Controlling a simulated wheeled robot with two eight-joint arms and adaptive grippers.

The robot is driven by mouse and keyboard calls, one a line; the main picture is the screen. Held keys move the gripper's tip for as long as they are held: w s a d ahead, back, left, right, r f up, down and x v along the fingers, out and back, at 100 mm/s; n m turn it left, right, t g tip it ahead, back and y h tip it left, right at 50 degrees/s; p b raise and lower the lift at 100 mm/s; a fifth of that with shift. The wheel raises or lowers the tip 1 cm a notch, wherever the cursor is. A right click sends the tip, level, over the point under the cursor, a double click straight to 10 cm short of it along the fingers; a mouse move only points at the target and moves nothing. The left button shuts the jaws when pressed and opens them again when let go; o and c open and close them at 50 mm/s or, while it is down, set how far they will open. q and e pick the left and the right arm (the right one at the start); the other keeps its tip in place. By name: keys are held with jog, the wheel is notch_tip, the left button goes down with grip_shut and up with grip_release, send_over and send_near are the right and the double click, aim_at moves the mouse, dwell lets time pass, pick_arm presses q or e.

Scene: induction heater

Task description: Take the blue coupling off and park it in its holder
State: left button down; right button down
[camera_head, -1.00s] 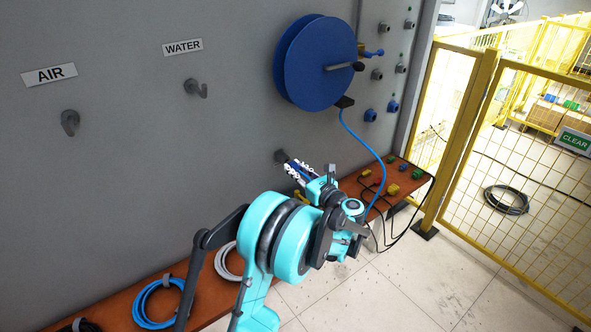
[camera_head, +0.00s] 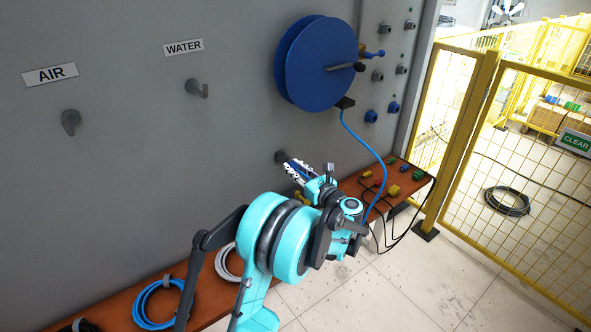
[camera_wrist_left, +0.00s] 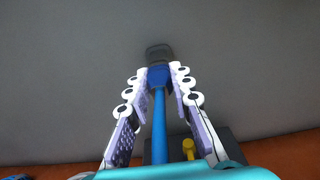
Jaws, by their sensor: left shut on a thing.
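My left gripper (camera_head: 301,170) is in front of the grey wall, low and near the middle of the head view. In the left wrist view its white-and-purple fingers (camera_wrist_left: 159,82) are shut on the blue coupling (camera_wrist_left: 159,74). The coupling's far end meets a dark grey fitting (camera_wrist_left: 158,54) at the wall; whether it is still seated there I cannot tell. A blue hose (camera_wrist_left: 159,125) runs back from the coupling between the fingers. The fitting also shows in the head view (camera_head: 281,156). Blue fittings (camera_head: 371,116) sit on the wall at right; which one is the holder is unclear. My right gripper is not seen.
A blue hose reel (camera_head: 318,62) hangs above, its hose (camera_head: 365,143) looping down to my arm. A brown shelf (camera_head: 412,185) carries coloured blocks and black cables. A yellow part (camera_wrist_left: 188,149) lies just below the hose. A yellow fence (camera_head: 462,150) stands at right.

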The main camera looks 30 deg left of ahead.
pick_arm(q)
jog(key=shift+a, duration=0.2)
jog(key=c, duration=1.3)
grip_release()
jog(key=shift+w, duration=0.1)
jog(key=shift+d, duration=0.1)
jog(key=v, duration=1.1)
jog(key=shift+d, duration=0.4)
